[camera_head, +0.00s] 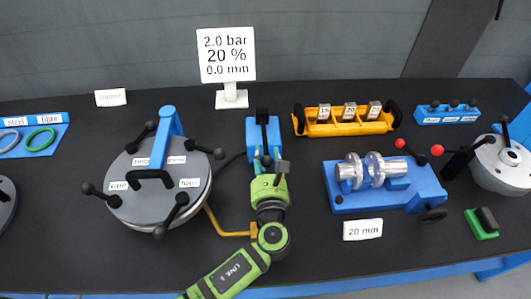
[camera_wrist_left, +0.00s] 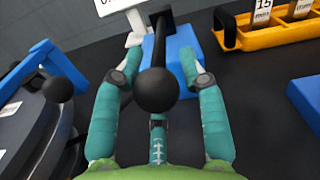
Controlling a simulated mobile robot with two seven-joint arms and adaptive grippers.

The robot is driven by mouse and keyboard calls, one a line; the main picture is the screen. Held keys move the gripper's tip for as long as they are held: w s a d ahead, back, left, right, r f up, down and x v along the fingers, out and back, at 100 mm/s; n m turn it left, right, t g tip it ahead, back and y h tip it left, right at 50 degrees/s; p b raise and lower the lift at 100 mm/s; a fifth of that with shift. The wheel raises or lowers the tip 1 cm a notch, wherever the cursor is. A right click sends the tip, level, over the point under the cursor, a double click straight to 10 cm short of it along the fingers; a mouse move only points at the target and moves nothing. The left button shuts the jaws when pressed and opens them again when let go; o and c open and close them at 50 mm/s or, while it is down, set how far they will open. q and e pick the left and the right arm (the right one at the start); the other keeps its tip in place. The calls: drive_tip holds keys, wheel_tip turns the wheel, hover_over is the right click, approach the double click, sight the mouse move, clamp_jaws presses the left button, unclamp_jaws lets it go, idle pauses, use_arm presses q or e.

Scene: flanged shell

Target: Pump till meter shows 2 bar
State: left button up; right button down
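The meter (camera_head: 227,55) is a white display on a stand at the back, reading 2.0 bar, 20 % and 0.0 mm. The pump is a blue block (camera_head: 252,138) with a black handle (camera_head: 262,118), just left of the table's middle. It also shows in the left wrist view as a blue block (camera_wrist_left: 183,50) with a black lever ending in a ball (camera_wrist_left: 157,90). My left gripper (camera_head: 266,163) is at the pump's near side. In the left wrist view its teal fingers (camera_wrist_left: 160,72) are spread on either side of the ball, with visible gaps. My right gripper is not in view.
A grey round lidded vessel (camera_head: 195,196) with several black knobs stands close left of my left arm. A yellow weight rack (camera_head: 345,128) is behind right, and a blue fixture with metal discs (camera_head: 425,190) is right. Bare black table lies between arm and fixture.

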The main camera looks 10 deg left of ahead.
use_arm(q)
wheel_tip(320, 180, up, 9)
drive_tip(key=shift+d+r, duration=0.1)
drive_tip(key=shift+r, duration=0.05)
drive_tip(key=shift+w+a+r, duration=0.15)
drive_tip(key=shift+a+r, duration=0.05)
drive_tip(key=shift+r, duration=0.4)
drive_tip(key=shift+s+r+p, duration=0.15)
drive_tip(key=shift+s+p, duration=0.4)
drive_tip(key=shift+s, duration=0.1)
drive_tip(key=shift+s+d+r+p, duration=0.15)
drive_tip(key=shift+s+p, duration=0.15)
drive_tip(key=shift+s, duration=0.2)
drive_tip(key=shift+s+d+r+p, duration=0.15)
drive_tip(key=shift+s+p, duration=0.1)
drive_tip(key=shift+s, duration=0.2)
drive_tip(key=shift+s+d+r+p, duration=0.1)
drive_tip(key=shift+s+r+p, duration=0.15)
drive_tip(key=shift+s+p, duration=0.35)
drive_tip(key=shift+s+d+r+p, duration=0.1)
drive_tip(key=shift+s+r+p, duration=0.2)
drive_tip(key=shift+s, duration=0.65)
drive_tip(key=shift+s+d+r+p, duration=0.1)
drive_tip(key=shift+s+r+p, duration=0.1)
drive_tip(key=shift+s+p, duration=0.4)
drive_tip(key=shift+s, duration=0.1)
